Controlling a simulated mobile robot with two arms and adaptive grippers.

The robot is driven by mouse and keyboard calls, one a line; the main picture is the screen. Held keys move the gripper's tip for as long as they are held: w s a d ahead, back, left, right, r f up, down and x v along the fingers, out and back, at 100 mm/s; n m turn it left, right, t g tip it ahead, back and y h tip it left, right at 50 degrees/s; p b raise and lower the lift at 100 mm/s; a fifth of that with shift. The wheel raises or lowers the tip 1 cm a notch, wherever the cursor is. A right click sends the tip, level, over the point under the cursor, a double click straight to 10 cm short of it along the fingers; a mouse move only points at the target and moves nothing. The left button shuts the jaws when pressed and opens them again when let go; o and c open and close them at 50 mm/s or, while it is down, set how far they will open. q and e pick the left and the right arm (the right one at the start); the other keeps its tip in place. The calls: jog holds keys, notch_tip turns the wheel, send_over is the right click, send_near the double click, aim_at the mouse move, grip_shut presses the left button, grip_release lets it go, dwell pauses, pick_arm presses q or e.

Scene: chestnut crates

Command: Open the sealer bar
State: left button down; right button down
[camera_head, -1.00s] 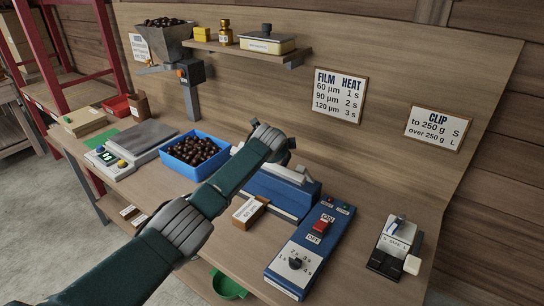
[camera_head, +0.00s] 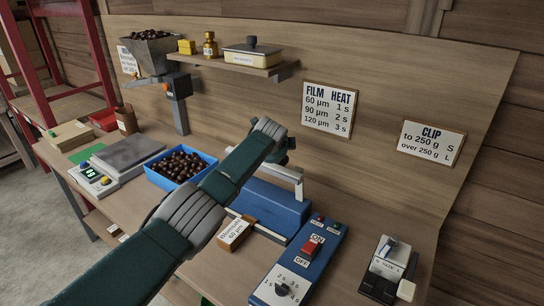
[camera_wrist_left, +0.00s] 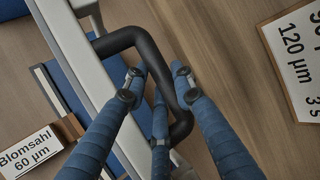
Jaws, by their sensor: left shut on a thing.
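The sealer has a blue body (camera_head: 270,205) on the bench, and its pale grey sealer bar (camera_head: 287,172) stands raised above the body at a tilt. In the left wrist view the bar (camera_wrist_left: 75,75) runs diagonally down the left, with a black loop handle (camera_wrist_left: 150,50) on it. My left gripper (camera_head: 284,152) is at the bar. In the wrist view its blue fingers (camera_wrist_left: 160,100) are closed around the handle. My left forearm hides part of the sealer in the head view. My right gripper is not in view.
A blue control box (camera_head: 300,265) with a red ON/OFF switch and a dial stands in front of the sealer. A label block (camera_head: 235,232) lies beside it. A blue tray (camera_head: 158,181) of chestnuts is at left, a clip device (camera_head: 388,268) at right. The back wall is close behind.

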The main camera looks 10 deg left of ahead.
pick_arm(q)
jog(key=shift+w+d+r, duration=0.1)
jog(key=shift+w+r, duration=0.15)
jog(key=shift+r, duration=0.15)
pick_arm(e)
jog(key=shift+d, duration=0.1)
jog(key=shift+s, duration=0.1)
pick_arm(q)
jog(key=c, duration=1.8)
grip_release()
jog(key=shift+o, duration=0.6)
jog(key=shift+w, duration=0.1)
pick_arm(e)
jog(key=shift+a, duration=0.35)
pick_arm(q)
jog(key=shift+f, duration=0.1)
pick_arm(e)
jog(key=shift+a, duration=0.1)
pick_arm(q)
jog(key=shift+v, duration=6)
jog(key=shift+f, duration=0.2)
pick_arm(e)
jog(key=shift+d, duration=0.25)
